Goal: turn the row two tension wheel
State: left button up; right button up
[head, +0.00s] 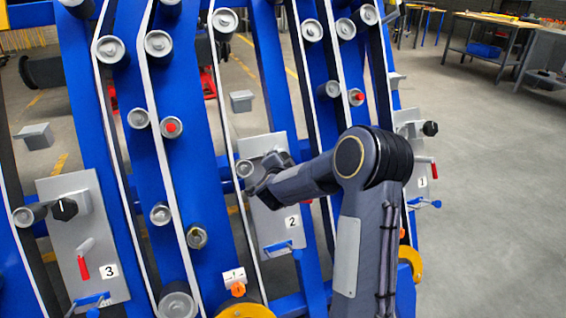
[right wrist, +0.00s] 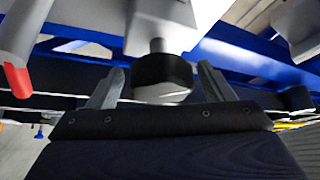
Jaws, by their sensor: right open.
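The row two panel (head: 276,236), a grey plate marked 2, is mounted on the blue chassis in the middle of the head view. Its tension wheel is a black round knob (right wrist: 163,72) on a short grey shaft in the right wrist view. In the head view the wheel is mostly hidden behind my right gripper (head: 266,182). In the right wrist view my right gripper (right wrist: 160,88) is open, with one finger on each side of the wheel. Gaps show between fingers and wheel; contact cannot be seen. My left gripper is not in view.
A red-tipped lever (right wrist: 16,78) is left of the wheel in the right wrist view. A blue handle (head: 284,246) is low on panel two. Panel three (head: 60,240) and panel one (head: 412,128) carry similar knobs. Rollers and white belts run alongside. Open floor (head: 490,200) lies right.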

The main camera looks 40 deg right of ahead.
jog(key=p+v, duration=0.1)
jog(key=v, duration=0.6)
jog(key=shift+s+a, duration=0.25)
jog(key=shift+s, duration=0.05)
jog(key=shift+r, duration=0.15)
jog(key=s+a+r+n+t+y, duration=0.1)
jog(key=s+a+r+n+y, duration=0.2)
jog(key=a+n+y, duration=0.3)
jog(key=s+a+r+n+t+y, duration=0.1)
jog(key=s+a+r+n+y, duration=0.3)
jog(key=a, duration=0.5)
jog(key=s+a+f+n+g+y, duration=0.2)
jog(key=s+a+n, duration=0.1)
jog(key=s, duration=0.5)
jog(key=s+a+f+n+g+y, duration=0.1)
jog(key=s+a+f+n+g, duration=0.15)
jog(key=s, duration=0.45)
jog(key=s+a+f+n+g+y, duration=0.2)
jog(key=s+a+n, duration=0.1)
jog(key=s, duration=0.5)
notch_tip(320, 180, up, 24)
jog(key=p, duration=2.4)
